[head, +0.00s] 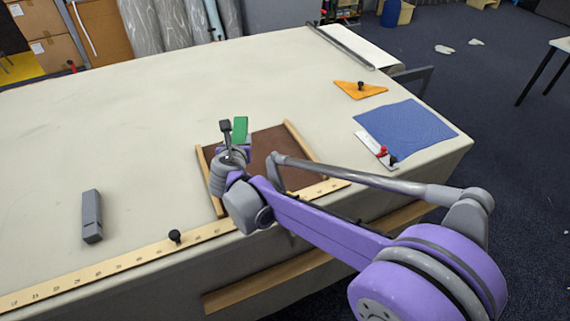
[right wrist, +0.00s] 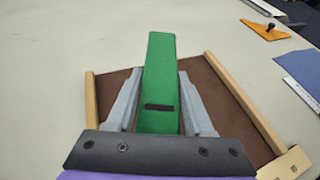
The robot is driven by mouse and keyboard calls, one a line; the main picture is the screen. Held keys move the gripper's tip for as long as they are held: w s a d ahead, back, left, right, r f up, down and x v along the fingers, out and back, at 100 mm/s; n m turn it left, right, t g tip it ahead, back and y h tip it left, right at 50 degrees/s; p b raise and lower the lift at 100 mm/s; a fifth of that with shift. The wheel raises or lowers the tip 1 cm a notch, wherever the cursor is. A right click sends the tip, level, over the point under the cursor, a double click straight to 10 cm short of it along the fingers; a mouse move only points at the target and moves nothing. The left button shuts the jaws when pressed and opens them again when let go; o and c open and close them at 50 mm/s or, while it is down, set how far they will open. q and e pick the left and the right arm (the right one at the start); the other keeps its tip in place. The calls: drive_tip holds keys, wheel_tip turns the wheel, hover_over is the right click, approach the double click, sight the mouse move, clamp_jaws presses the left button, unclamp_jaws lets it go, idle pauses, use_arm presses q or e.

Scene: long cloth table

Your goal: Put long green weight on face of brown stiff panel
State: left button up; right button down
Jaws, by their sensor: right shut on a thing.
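The long green weight (right wrist: 160,75) is between the fingers of my right gripper (right wrist: 160,105), which is shut on it. In the head view the green weight (head: 240,128) shows just beyond my right gripper (head: 232,135), over the far left part of the brown stiff panel (head: 265,146). The panel lies on the table between two wooden strips, and it also shows in the right wrist view (right wrist: 115,90). My arm hides part of the panel. I cannot tell whether the weight touches the panel. My left gripper is not in view.
A long wooden ruler (head: 120,262) with a black knob (head: 175,236) runs along the front edge. At the right are a blue mat (head: 408,126) and an orange triangle (head: 362,90). The table's middle left is clear.

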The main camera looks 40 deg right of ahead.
sight(249, 169)
drive_tip(key=shift+s+d, duration=0.15)
drive_tip(key=shift+d, duration=0.3)
drive_tip(key=shift+s+d+f, duration=0.1)
drive_tip(key=shift+d+f, duration=0.1)
drive_tip(key=shift+d, duration=0.05)
wheel_tip(249, 169, down, 10)
drive_tip(key=shift+r+b, duration=0.2)
drive_tip(key=shift+b, duration=0.4)
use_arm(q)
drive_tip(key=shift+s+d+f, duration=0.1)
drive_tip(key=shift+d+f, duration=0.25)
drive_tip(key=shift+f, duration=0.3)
use_arm(e)
drive_tip(key=shift+f, duration=0.15)
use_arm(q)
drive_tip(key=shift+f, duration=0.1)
use_arm(e)
drive_tip(key=shift+c, duration=1.4)
unclamp_jaws()
